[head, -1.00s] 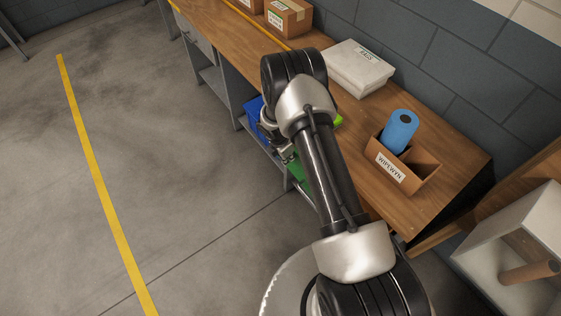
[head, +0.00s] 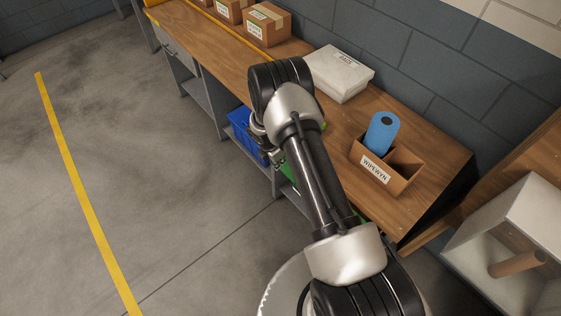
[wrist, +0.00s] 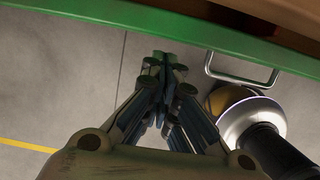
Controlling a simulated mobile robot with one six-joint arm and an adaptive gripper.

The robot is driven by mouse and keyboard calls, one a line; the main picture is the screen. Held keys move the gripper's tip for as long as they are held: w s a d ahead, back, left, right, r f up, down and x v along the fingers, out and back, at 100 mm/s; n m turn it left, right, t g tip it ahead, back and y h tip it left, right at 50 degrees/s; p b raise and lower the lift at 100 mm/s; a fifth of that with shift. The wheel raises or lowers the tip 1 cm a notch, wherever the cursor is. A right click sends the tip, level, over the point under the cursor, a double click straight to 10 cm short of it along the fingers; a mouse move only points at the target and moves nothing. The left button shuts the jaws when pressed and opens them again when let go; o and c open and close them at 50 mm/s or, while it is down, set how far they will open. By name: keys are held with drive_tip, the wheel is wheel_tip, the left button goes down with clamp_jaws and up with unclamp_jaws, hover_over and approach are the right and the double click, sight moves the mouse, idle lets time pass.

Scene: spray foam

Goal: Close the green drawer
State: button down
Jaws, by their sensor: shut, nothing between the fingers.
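The green drawer (head: 289,173) shows under the front edge of the workbench in the head view, mostly hidden behind my arm. In the wrist view its green edge (wrist: 140,18) runs across the top, with a metal bar handle (wrist: 243,72) right of centre. My gripper (wrist: 165,60) is shut and empty. Its fingertips are just below the green edge in the picture, left of the handle; I cannot tell if they touch. In the head view my gripper is largely hidden by the wrist. How far the drawer stands out is unclear.
A blue bin (head: 243,133) sits beside the drawer under the wooden workbench (head: 225,50). On top are cardboard boxes (head: 267,25), a white box (head: 338,72) and a labelled holder (head: 382,172) with a blue roll (head: 381,132). Open floor (head: 120,150) lies left.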

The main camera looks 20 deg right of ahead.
drive_tip(key=s+a+r+p, duration=0.1)
drive_tip(key=a+r+p, duration=0.2)
drive_tip(key=r, duration=0.6)
drive_tip(key=shift+s+a+r, duration=0.35)
drive_tip(key=shift+a+r, duration=0.05)
drive_tip(key=shift+a, duration=0.55)
